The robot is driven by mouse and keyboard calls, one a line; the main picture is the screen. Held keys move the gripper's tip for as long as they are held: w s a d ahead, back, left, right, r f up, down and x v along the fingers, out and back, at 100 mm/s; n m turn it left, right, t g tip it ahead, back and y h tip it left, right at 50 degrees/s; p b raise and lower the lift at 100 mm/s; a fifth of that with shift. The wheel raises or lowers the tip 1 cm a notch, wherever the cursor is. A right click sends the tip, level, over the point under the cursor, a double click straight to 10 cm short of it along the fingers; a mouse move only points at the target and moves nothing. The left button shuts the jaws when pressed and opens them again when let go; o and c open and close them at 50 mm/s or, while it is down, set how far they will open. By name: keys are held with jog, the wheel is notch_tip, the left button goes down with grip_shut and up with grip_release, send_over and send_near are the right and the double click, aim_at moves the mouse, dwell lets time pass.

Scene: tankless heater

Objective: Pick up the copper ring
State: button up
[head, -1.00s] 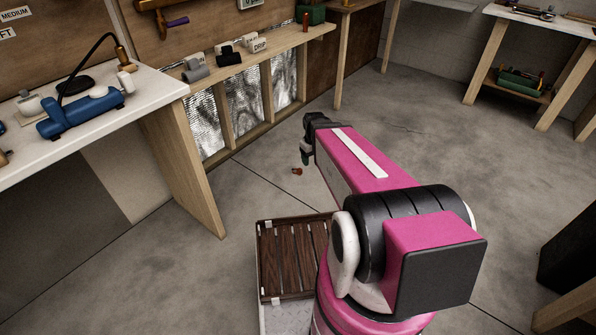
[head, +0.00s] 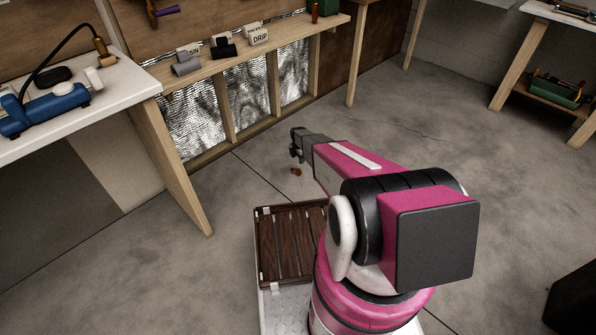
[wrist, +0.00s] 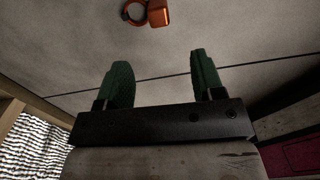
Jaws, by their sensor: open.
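The copper ring (wrist: 133,13) lies on the grey concrete floor at the top of the wrist view, with a small copper block-like piece (wrist: 158,13) touching or joined to its right side. In the head view the copper ring (head: 296,171) is a tiny orange-brown spot on the floor. My gripper (wrist: 164,75) is open and empty, its two green-padded fingers apart, with the ring beyond the fingertips. In the head view my gripper (head: 295,150) is above the floor, close to the ring in the picture. The height between them is hard to tell.
A wooden shelf (head: 262,48) with foil panels below stands behind, at the left. A white-topped workbench (head: 128,95) with a blue tool (head: 45,108) is on the left. My slatted tray is beside the arm's base. The floor around the ring is clear.

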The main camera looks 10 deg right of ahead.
aim_at(298, 170)
jog(key=shift+w+f, duration=0.2)
jog(key=shift+f, duration=0.55)
notch_tip(298, 170, down, 10)
jog(key=shift+d+r, duration=0.1)
jog(key=shift+r, duration=0.05)
jog(key=shift+s, duration=0.1)
grip_shut()
